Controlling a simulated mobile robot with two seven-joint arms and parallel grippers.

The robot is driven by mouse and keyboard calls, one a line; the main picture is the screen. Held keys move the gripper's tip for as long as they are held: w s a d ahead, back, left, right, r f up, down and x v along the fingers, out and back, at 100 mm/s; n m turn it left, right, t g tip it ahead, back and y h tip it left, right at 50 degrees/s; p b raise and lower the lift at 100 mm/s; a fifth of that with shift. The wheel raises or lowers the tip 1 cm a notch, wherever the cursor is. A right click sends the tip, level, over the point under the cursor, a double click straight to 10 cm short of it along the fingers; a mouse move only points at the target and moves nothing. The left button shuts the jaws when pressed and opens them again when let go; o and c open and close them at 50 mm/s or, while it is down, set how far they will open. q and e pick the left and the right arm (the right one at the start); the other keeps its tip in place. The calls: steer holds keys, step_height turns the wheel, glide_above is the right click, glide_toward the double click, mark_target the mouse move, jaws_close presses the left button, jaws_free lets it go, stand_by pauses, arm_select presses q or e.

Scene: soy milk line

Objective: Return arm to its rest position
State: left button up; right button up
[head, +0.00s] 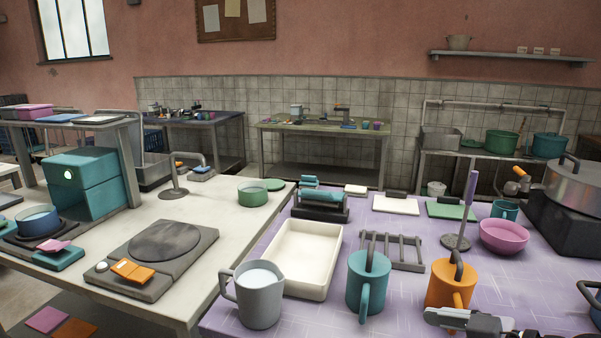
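Part of my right gripper (470,320) shows at the bottom right edge, grey and black, low over the front of the purple-topped table (345,237). It is in front of the orange jug (452,284), and the picture does not show whether it touches it. The fingers are cut off and seen from the side, so I cannot tell whether they are open or shut. My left gripper is not in view.
A grey jug of white liquid (258,299), a teal jug (367,289), a cream tray (300,262) and a grey rack (392,249) crowd the front. A pink bowl (503,236) and a large lidded pot (575,183) stand right. The left table (215,262) has clear patches.

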steer(key=s+a+f+m+g+h, duration=0.1)
steer(key=s+a+f+h, duration=0.2)
steer(key=s+a+f, duration=0.45)
steer(key=s+d+f+m+g+h, duration=0.4)
steer(key=s+d+f+m+h, duration=0.25)
steer(key=s+d+f, duration=0.5)
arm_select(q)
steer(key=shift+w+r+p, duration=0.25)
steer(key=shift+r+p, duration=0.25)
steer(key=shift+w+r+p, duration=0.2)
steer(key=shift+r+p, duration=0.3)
arm_select(e)
steer(key=w+a+f+t+y, duration=0.2)
steer(key=w+f+t, duration=0.4)
steer(key=f, duration=0.1)
steer(key=shift+f+t, duration=0.2)
steer(key=shift+t, duration=0.1)
